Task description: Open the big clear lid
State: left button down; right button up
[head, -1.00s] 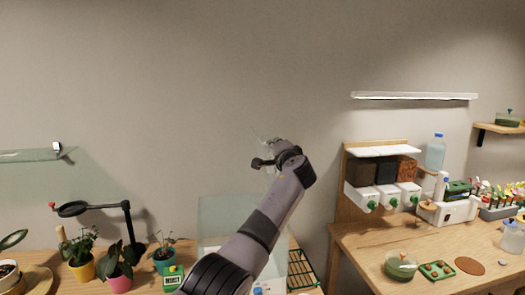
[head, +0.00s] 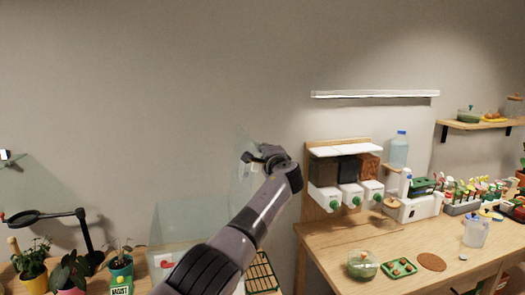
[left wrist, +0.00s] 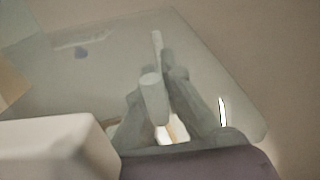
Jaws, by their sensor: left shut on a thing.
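The big clear lid (head: 243,178) is a see-through pane, tilted steeply up against the wall behind my left gripper; its edges are faint. In the left wrist view the lid (left wrist: 225,85) fills much of the picture as a greenish pane with a rounded corner. My left gripper (head: 257,156) is shut on the lid's pale bar handle (left wrist: 155,98), which shows between the two fingers in the left wrist view. The clear case (head: 178,232) stands below, partly hidden by my left arm. My right gripper is out of view.
Potted plants (head: 70,273) and a black magnifier stand (head: 82,235) are at the left. A green wire rack (head: 262,272) lies right of my arm. The right table (head: 325,248) holds dispensers (head: 348,196), a green bowl (head: 361,265) and a small green tray (head: 399,268).

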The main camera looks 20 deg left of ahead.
pick_arm(q)
jog(key=shift+r, duration=0.3)
jog(key=c, duration=2)
grip_release()
jog(key=shift+c, duration=0.2)
jog(key=o, duration=0.4)
jog(key=shift+c, duration=0.2)
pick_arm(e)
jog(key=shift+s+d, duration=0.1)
pick_arm(q)
jog(key=shift+f, duration=0.2)
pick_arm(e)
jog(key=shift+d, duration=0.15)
pick_arm(q)
jog(key=shift+s+d, duration=0.1)
jog(key=shift+d, duration=0.05)
jog(key=shift+v, duration=1.2)
jog(key=v, duration=0.9)
jog(key=shift+s, duration=0.25)
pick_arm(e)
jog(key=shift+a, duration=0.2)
